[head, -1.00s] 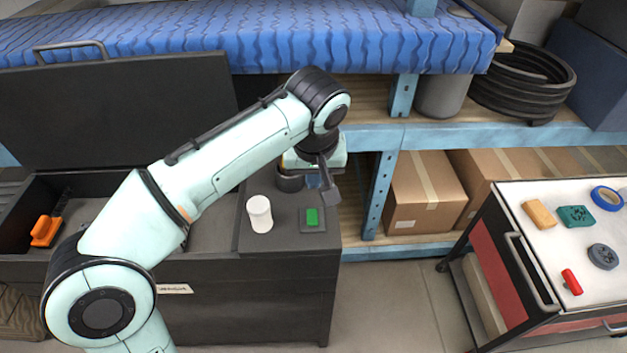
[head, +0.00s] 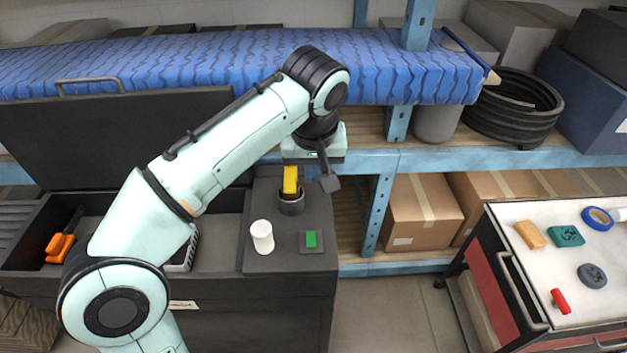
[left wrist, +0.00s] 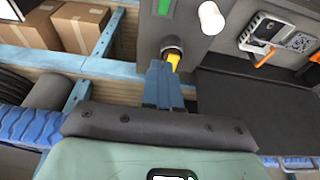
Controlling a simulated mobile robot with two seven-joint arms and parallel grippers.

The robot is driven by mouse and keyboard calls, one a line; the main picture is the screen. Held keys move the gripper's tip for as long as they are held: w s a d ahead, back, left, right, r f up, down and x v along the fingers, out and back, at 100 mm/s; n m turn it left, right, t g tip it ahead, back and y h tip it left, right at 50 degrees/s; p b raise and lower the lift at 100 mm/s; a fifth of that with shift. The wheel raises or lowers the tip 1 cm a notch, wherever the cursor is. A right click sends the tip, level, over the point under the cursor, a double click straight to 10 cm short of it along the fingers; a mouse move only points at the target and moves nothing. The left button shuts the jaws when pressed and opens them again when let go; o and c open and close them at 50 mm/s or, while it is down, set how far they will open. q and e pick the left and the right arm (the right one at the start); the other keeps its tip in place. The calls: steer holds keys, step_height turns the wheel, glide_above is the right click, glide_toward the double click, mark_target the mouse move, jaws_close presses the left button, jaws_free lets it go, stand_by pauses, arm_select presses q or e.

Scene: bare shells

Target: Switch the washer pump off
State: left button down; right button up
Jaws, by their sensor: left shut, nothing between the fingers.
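The washer is a dark box with its lid (head: 110,130) raised. On its right-hand top panel (head: 262,205) is a green switch (head: 311,239) on a grey plate; it also shows at the top edge of the left wrist view (left wrist: 165,6). I cannot tell its on or off position. My left gripper (head: 316,157) is above the panel, behind the switch and apart from it. Its blue-grey fingers (left wrist: 164,82) are shut and empty. A yellow upright piece (head: 290,180) stands at a dark round holder (head: 291,205), close to the fingers. My right gripper is not in view.
A white cylinder (head: 262,236) stands left of the switch. An orange-handled item (head: 60,247) lies in the open basin. A blue shelf post (head: 378,212) and cardboard boxes (head: 422,211) are to the right, with a trolley (head: 560,268) beyond. Floor shows between washer and trolley.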

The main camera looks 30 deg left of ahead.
arm_select(q)
steer(key=v, duration=0.4)
steer(key=shift+w+a+r+p, duration=0.15)
steer(key=shift+w+a+p, duration=0.05)
steer(key=shift+p, duration=0.2)
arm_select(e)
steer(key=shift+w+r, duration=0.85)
arm_select(q)
steer(key=shift+s, duration=0.1)
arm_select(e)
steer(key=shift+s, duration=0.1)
